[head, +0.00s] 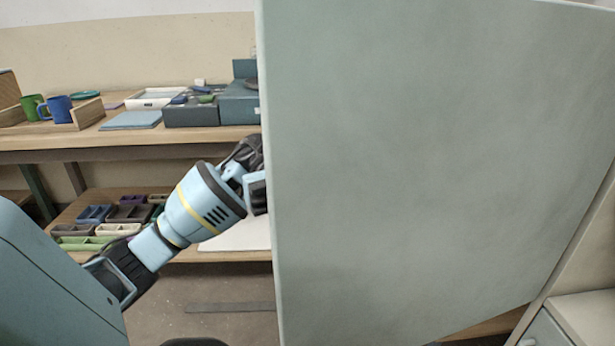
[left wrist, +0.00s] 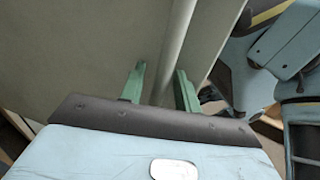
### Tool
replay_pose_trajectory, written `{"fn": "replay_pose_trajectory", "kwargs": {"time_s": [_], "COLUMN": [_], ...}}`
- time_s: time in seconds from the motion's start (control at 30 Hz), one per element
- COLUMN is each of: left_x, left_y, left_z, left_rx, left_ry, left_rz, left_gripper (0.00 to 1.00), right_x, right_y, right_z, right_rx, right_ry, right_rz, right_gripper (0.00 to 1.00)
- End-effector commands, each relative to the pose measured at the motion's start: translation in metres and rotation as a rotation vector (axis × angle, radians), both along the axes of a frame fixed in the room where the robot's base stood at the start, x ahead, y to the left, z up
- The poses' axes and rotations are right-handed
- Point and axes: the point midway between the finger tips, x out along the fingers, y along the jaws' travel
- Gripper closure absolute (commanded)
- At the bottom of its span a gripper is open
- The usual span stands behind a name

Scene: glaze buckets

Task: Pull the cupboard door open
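The cupboard door (head: 430,170) is a large grey-green panel filling the right of the head view, swung out from the cupboard. My left arm reaches to its left edge, and my left gripper is mostly hidden behind the panel there. In the left wrist view, the green fingers of my left gripper (left wrist: 161,85) stand apart on either side of a pale round handle bar (left wrist: 182,35) on the door's face (left wrist: 80,50). My right gripper is in neither view.
Behind the door's left edge stands a wooden bench (head: 150,138) with blue (head: 57,109) and green (head: 31,106) mugs, a white tray (head: 155,97) and dark boxes. A lower shelf holds several small trays (head: 95,213). A white drawer unit (head: 580,315) is at the lower right.

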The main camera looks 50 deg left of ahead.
Motion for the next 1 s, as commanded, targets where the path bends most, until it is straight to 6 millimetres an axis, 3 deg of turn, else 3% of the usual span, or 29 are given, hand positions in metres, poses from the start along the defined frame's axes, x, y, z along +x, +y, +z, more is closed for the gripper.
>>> {"fn": "replay_pose_trajectory", "kwargs": {"time_s": [0.17,0.6,1.0], "left_x": [0.002,0.012,0.013], "left_y": [0.007,0.068,0.077], "left_z": [0.000,0.000,0.000], "left_rx": [0.001,0.001,0.000], "left_ry": [0.000,0.000,0.000], "left_rz": [0.001,0.002,0.000], "left_gripper": [0.68,0.68,0.68], "right_x": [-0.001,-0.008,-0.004], "right_y": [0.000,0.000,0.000], "right_z": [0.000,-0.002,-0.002], "right_rx": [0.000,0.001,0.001], "right_ry": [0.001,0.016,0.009], "right_rz": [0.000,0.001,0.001], "right_gripper": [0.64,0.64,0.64]}}
